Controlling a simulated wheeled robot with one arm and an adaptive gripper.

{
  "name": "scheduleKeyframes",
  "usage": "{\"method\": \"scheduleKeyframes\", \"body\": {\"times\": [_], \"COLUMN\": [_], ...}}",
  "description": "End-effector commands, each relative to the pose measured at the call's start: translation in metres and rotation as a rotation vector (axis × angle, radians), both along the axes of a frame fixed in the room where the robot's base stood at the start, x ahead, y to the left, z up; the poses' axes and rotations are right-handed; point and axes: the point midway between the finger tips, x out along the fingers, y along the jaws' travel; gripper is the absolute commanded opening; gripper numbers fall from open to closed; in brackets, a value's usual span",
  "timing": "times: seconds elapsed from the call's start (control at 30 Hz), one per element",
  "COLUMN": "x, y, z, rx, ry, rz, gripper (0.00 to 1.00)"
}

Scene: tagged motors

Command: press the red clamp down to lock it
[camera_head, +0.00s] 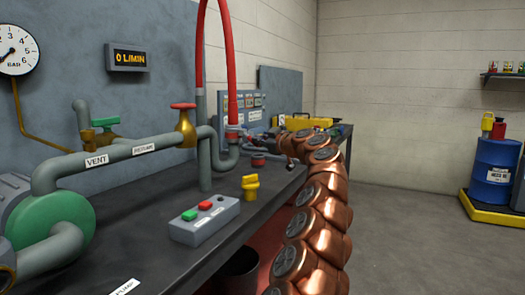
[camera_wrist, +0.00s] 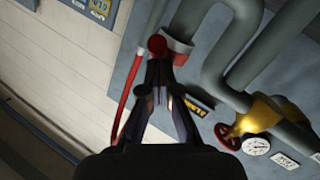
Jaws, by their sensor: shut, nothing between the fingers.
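The red clamp (camera_head: 233,131) sits where the red hose meets a grey pipe end above the bench in the head view. In the wrist view, its red collar (camera_wrist: 179,48) wraps the pipe, and a round red knob (camera_wrist: 157,43) shows just beyond my fingertips. My gripper (camera_wrist: 159,65) is shut and empty, with its tips close to the knob. I cannot tell whether they touch it. In the head view, my gripper (camera_head: 250,138) is small and dark beside the clamp, partly hidden by my copper-coloured arm.
The red hose (camera_head: 200,50) arches above the bench. Grey pipes with a yellow valve (camera_head: 185,128) stand to the left. A blue drum (camera_head: 495,170) stands far right; the floor between is clear.

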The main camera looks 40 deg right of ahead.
Motion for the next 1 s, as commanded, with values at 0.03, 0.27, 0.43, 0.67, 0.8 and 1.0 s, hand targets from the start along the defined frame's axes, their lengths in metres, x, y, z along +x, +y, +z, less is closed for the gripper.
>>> {"method": "scheduleKeyframes", "body": {"times": [0.03,0.27,0.43,0.67,0.8,1.0], "x": [0.002,0.003,0.004,0.002,-0.003,-0.025], "y": [0.003,0.004,0.001,0.002,0.003,0.007], "z": [-0.009,-0.017,-0.019,-0.015,-0.012,0.003], "rx": [0.009,0.045,0.044,0.046,0.044,0.044], "ry": [-0.020,-0.095,-0.094,-0.094,-0.096,-0.100], "rz": [0.003,0.003,-0.002,-0.001,-0.001,-0.006], "gripper": [0.00,0.00,0.00,0.00,0.00,0.00]}}
